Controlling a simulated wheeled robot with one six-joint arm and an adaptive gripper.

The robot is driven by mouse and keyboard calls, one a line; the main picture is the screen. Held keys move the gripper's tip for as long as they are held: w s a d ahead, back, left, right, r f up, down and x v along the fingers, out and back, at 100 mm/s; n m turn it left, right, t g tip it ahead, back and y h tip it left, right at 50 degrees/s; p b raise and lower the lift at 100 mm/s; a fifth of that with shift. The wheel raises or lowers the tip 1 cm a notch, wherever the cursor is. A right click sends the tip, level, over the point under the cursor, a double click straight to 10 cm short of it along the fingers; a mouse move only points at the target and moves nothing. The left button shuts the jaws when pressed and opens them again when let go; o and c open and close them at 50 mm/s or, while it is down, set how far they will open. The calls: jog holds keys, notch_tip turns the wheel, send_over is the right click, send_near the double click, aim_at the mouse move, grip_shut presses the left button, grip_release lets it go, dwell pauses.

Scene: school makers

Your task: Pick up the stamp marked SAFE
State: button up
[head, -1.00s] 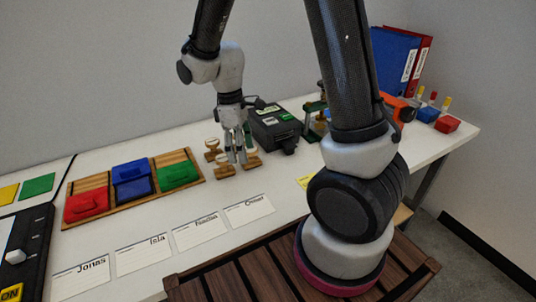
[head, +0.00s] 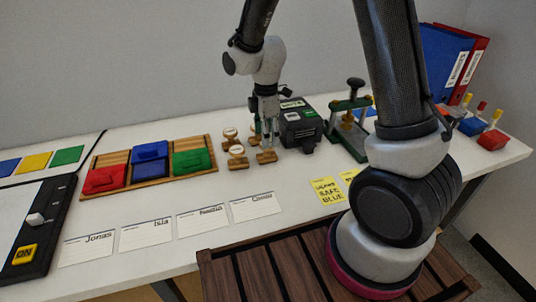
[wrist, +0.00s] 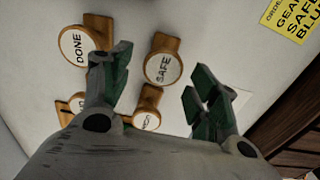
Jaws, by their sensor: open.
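The stamp marked SAFE (wrist: 161,68) has a round white face and a wooden body, and its label reads clearly in the wrist view. In the head view it appears to be the front right stamp (head: 266,158) of the small group. My gripper (wrist: 160,92) is open and empty, its two green-padded fingers apart. In the wrist view the SAFE stamp shows between and slightly beyond them. In the head view my gripper (head: 268,141) hangs just over the group. The DONE stamp (wrist: 76,48) is at upper left in the wrist view, partly behind the left finger.
Two more stamps, partly hidden in the wrist view, stand at left (head: 230,134) and front left (head: 237,156). A dark device (head: 302,127) stands close right of my gripper. Yellow notes (head: 328,190) and name cards (head: 202,221) lie in front. A tray (head: 205,148) is left.

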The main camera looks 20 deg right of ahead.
aim_at(267, 152)
jog(key=f, duration=0.7)
jog(key=shift+s+f, duration=0.15)
jog(key=shift+s, duration=0.05)
jog(key=c, duration=1.1)
